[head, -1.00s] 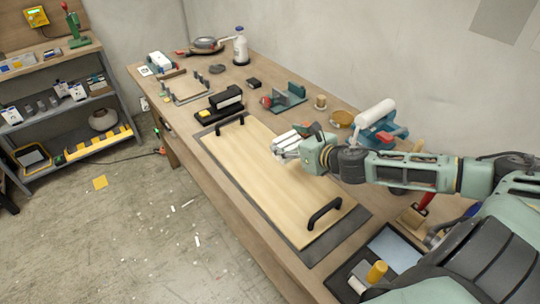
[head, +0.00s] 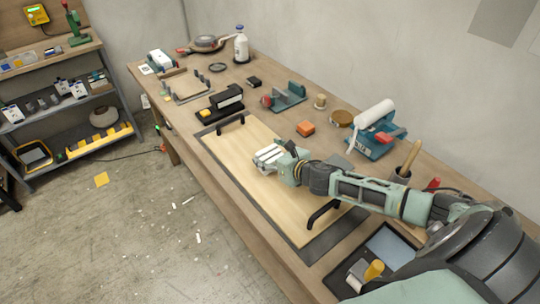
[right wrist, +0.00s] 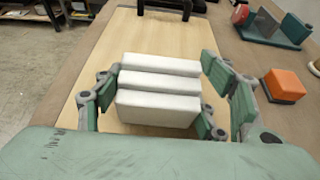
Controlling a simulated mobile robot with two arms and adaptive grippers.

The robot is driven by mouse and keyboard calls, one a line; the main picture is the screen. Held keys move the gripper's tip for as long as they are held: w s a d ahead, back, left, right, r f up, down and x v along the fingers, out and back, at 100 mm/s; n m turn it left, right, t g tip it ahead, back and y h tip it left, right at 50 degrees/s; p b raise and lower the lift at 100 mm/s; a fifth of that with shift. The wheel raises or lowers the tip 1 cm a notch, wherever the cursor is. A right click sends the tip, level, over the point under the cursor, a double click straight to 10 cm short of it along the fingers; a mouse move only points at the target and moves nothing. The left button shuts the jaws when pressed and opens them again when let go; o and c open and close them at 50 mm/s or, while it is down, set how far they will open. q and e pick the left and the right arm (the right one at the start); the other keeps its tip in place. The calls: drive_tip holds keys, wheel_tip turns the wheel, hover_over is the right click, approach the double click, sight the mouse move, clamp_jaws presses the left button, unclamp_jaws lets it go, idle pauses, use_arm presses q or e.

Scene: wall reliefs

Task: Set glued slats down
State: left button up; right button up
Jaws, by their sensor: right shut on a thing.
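My right gripper (head: 284,166) is shut on a stack of white slats (head: 268,156), gripped by its sides. In the right wrist view the slats (right wrist: 159,88) lie side by side between the fingers of the gripper (right wrist: 160,95). They are over the pale wooden board (head: 248,172), which has black handles at both ends and lies on a dark mat. I cannot tell whether the slats touch the board. My left gripper does not show.
An orange block (head: 305,128) lies on the workbench (head: 190,140) to the right of the board. A green and grey fixture (head: 285,97) and a black tool (head: 220,103) stand farther back. A blue dispenser (head: 374,140) with a white roll stands near the wall. Much of the board is clear.

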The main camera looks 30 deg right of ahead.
drive_tip(key=o, duration=1.3)
drive_tip(key=shift+c, duration=0.2)
drive_tip(key=shift+s+d+r, duration=0.1)
drive_tip(key=shift+s+r, duration=0.05)
drive_tip(key=shift+s, duration=0.45)
drive_tip(key=b+v, duration=0.1)
drive_tip(key=v, duration=0.7)
drive_tip(key=shift+s+r+b, duration=0.1)
drive_tip(key=shift+s+b, duration=0.25)
drive_tip(key=shift+v, duration=1.05)
drive_tip(key=shift+r, duration=0.2)
